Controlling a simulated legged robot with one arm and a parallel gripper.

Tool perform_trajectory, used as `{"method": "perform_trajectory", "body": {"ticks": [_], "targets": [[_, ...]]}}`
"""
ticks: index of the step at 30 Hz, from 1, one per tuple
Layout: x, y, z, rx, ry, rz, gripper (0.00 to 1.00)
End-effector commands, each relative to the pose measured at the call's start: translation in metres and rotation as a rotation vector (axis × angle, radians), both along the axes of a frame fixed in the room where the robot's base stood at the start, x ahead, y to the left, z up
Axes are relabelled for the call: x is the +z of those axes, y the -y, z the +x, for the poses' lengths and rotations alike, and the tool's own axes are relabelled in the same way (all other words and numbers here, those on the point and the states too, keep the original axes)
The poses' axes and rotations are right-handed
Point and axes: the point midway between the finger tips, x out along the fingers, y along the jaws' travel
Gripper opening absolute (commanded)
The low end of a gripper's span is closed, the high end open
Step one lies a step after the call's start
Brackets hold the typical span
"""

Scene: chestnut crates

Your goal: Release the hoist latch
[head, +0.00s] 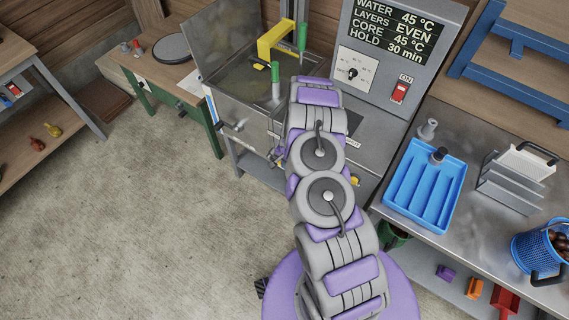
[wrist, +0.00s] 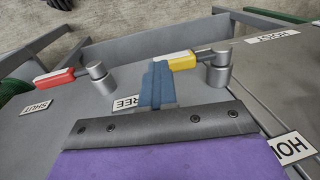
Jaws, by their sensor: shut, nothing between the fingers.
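In the wrist view, a lever with a yellow handle (wrist: 184,61) and a round metal hub (wrist: 219,68) sits on the grey panel; its handle points left from the hub. A partly covered label ending in "REE" (wrist: 127,103) lies left of it, and a cut-off "HO" label (wrist: 292,147) lies to its right. In the head view my arm hides most of the gripper and lever.
A red-handled lever (wrist: 55,78) stands to the left, by a "SHUT" label (wrist: 35,107). The head view shows the water tank (head: 235,90) with a yellow hoist frame (head: 278,42), a control panel (head: 385,70) and a blue tray (head: 404,205). Open floor lies left.

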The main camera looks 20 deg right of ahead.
Motion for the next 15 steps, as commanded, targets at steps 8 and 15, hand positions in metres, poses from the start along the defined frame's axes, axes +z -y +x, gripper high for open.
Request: {"method": "perform_trajectory", "body": {"ticks": [8,15], "targets": [[-0.011,0.0,-0.017,-0.001,-0.039,0.011,0.0],[0.024,0.002,-0.016,0.0,-0.023,0.006,0.0]]}}
